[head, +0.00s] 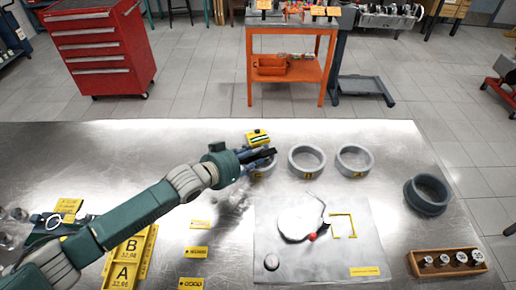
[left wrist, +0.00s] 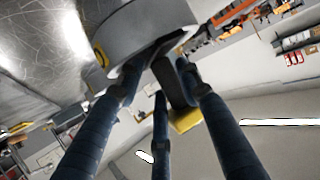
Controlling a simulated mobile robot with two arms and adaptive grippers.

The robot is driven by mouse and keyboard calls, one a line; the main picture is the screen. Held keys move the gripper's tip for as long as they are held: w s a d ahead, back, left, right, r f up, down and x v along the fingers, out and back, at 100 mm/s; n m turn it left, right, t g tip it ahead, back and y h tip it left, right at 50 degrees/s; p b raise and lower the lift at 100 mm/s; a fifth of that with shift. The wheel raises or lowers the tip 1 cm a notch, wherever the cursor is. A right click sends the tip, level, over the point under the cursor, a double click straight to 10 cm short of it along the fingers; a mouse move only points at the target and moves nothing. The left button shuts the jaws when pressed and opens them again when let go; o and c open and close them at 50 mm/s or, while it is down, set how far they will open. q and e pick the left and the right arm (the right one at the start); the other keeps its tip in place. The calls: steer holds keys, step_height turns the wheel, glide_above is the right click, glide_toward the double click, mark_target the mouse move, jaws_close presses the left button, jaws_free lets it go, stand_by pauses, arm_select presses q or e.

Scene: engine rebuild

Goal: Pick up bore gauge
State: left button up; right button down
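A yellow-green block with a dark stem, which looks like the bore gauge (head: 258,136), is at the grey ring marked C in the head view. My left gripper (head: 266,155) is right at this ring and the block, covering part of both. In the left wrist view, the dark stem and yellow block (left wrist: 185,121) show among my left fingers (left wrist: 160,85), close to the right finger. The ring (left wrist: 145,32) is just beyond the fingertips. I cannot tell whether the fingers grip the stem, or whether the gauge sits inside the ring. My right gripper is out of view.
Two more grey rings (head: 307,161) (head: 354,161) stand right of ring C, with a larger one (head: 428,194) at far right. A pale mat (head: 350,258) holds a white round part and small tools. A wooden block (head: 447,262) and yellow trays (head: 125,270) are near the front.

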arm_select(q)
steer(key=shift+a, duration=0.1)
jaws_close()
steer(key=shift+r, duration=0.15)
steer(key=shift+r, duration=0.1)
